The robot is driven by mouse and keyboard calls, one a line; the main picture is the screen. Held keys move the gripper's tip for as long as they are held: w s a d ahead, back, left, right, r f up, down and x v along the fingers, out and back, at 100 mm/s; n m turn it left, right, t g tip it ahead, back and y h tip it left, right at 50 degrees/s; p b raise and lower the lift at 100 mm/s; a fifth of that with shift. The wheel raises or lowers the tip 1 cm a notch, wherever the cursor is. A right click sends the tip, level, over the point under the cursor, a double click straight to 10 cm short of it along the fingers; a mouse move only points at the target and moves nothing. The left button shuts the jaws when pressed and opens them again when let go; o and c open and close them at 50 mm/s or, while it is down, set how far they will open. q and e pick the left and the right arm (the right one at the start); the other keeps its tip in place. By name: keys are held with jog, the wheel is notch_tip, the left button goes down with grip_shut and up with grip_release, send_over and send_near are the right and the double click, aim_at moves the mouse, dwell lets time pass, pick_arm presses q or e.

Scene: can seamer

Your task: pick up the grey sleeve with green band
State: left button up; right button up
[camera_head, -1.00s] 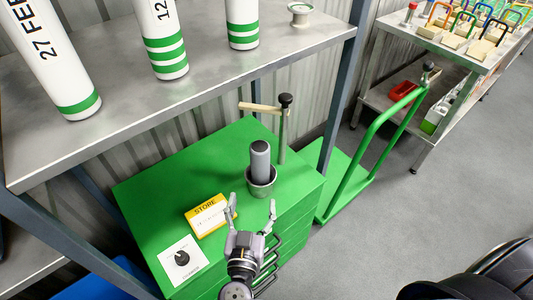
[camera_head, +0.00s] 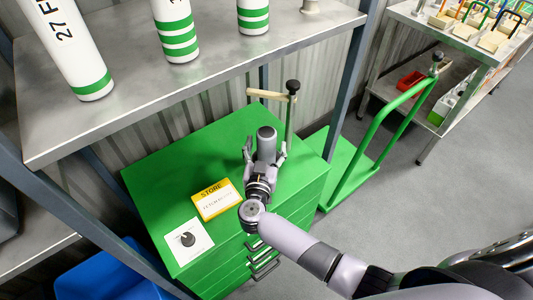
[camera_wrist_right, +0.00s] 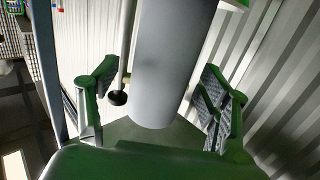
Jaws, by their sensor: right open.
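A dark grey cylinder (camera_head: 266,136) stands upright on the green cabinet (camera_head: 165,165). I see no green band on it. In the right wrist view the grey cylinder (camera_wrist_right: 165,60) rises between the fingers, with space on both sides. My right gripper (camera_head: 266,152) is open, with a finger on either side of the cylinder; its fingers also show in the right wrist view (camera_wrist_right: 155,105). White tubes with green bands stand on the shelf: one band (camera_head: 72,50), three bands (camera_head: 176,30), two bands (camera_head: 253,15). My left gripper is not in view.
A post with a black knob (camera_head: 293,86) and a wooden handle (camera_head: 262,95) stands just behind the cylinder. A yellow STORE card (camera_head: 215,199) and a white dial plate (camera_head: 188,240) lie on the cabinet. The metal shelf (camera_head: 120,120) overhangs behind; a green trolley handle (camera_head: 385,115) is right.

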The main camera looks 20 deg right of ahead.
jog(key=shift+x, duration=0.75)
jog(key=shift+c, duration=0.3)
jog(key=c, duration=1)
jog(key=shift+r, duration=0.1)
